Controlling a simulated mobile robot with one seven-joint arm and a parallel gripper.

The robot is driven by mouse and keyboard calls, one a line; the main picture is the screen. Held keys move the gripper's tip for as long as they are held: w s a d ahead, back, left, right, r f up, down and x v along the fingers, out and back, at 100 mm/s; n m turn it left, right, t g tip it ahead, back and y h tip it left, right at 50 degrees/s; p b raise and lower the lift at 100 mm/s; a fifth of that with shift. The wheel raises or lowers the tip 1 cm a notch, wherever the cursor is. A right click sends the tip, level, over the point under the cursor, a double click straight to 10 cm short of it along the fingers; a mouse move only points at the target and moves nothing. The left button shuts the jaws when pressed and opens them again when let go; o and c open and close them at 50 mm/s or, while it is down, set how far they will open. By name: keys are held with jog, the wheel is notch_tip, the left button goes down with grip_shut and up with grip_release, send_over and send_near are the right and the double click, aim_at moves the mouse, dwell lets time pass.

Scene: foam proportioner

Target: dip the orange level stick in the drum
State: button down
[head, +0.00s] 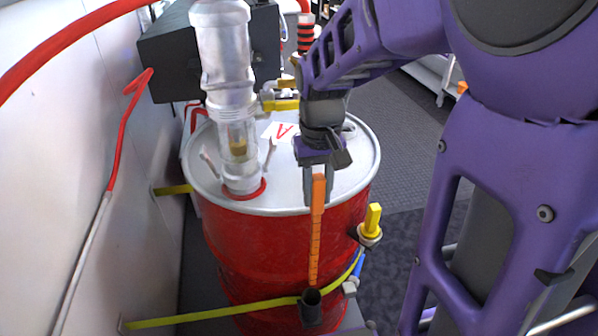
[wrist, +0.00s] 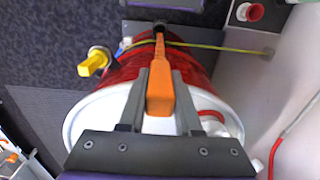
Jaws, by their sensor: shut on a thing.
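The orange level stick (head: 316,235) stands upright in front of the red drum (head: 245,245), with dark marks along it. My gripper (head: 320,190) is shut on its top end, near the front rim of the drum's white lid (head: 290,190). The stick's lower end meets the mouth of a dark tube holder (head: 311,309); how deep it sits is hidden. In the wrist view the stick (wrist: 160,85) lies between the two fingers and runs toward the holder (wrist: 160,27). My gripper and wrist hide part of the lid, and I cannot clearly make out an opening there.
A clear cylinder (head: 229,85) rises from the lid's left side. Yellow-handled valves (head: 372,222) stand at the drum's right and behind the lid. A yellow strap (head: 215,312) crosses the drum's front. A white wall (head: 60,170) is close on the left; open floor (head: 412,150) lies right.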

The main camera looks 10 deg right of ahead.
jog(key=shift+r+p, duration=0.9)
jog(key=shift+r, duration=5.15)
